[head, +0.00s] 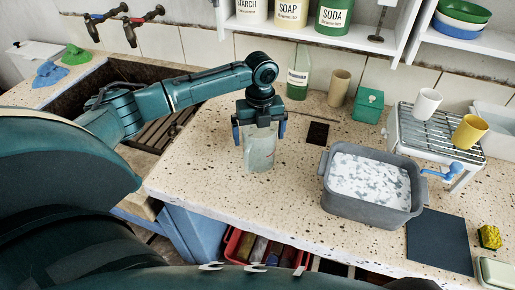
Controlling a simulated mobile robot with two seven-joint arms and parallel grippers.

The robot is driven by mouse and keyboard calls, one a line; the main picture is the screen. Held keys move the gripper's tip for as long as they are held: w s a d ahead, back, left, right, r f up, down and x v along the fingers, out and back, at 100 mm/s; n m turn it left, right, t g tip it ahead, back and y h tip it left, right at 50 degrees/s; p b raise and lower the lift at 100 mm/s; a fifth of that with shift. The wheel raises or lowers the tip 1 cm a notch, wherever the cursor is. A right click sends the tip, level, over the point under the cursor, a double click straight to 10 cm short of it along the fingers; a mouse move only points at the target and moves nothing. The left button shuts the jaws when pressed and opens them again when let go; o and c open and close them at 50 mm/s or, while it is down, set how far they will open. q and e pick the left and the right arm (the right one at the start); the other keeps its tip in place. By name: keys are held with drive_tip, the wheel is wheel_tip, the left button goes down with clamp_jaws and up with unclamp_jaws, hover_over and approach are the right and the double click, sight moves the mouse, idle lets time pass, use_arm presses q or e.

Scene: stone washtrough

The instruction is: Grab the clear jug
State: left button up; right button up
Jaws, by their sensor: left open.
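The clear jug (259,156) stands upright on the speckled stone counter, left of the grey tub. My left gripper (260,134) is above it, pointing down, with its blue fingers on either side of the jug's upper part. The fingers look apart and open. The jug's top is hidden by the gripper, and I cannot tell whether the fingers touch it. My right gripper is not in view.
A grey tub (374,212) of suds stands right of the jug. A green bottle (298,82), a beige cup (339,88) and a green box (369,106) stand behind. A wire rack (415,140) holds a white cup and a yellow cup. The counter's front edge is close to the jug.

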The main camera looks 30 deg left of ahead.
use_arm(q)
drive_tip(key=shift+f, duration=1.5)
drive_tip(key=shift+c, duration=0.3)
